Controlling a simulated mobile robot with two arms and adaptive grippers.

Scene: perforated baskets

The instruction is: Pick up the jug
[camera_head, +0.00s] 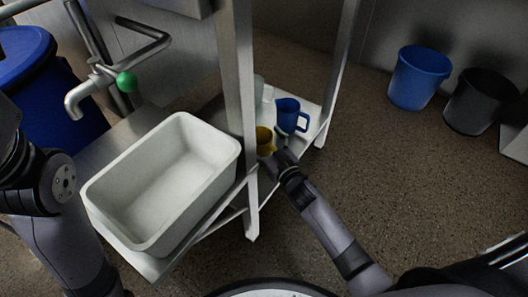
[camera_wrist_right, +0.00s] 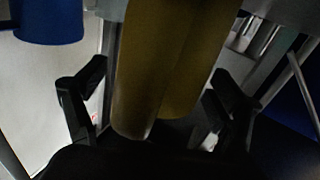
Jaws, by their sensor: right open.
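A yellow jug-like vessel (camera_head: 264,139) stands on the white shelf behind the metal post, partly hidden by the post and my right gripper. A blue jug with a side handle (camera_head: 287,113) stands upright just beyond it. My right gripper (camera_head: 278,158) is at the shelf's near edge, close to the yellow vessel. In the right wrist view, the open fingers (camera_wrist_right: 152,95) stand on either side of the yellow vessel (camera_wrist_right: 150,70), with gaps visible on both sides. Part of a blue vessel (camera_wrist_right: 48,20) shows at the upper left. My left arm shows at the left, its gripper out of view.
A white basin (camera_head: 165,185) sits on the metal counter left of the post. Pale vessels (camera_head: 265,95) stand at the shelf's back. A tap (camera_head: 85,98) and blue barrel (camera_head: 25,70) are at left. Blue (camera_head: 419,78) and black (camera_head: 480,102) buckets stand on open floor.

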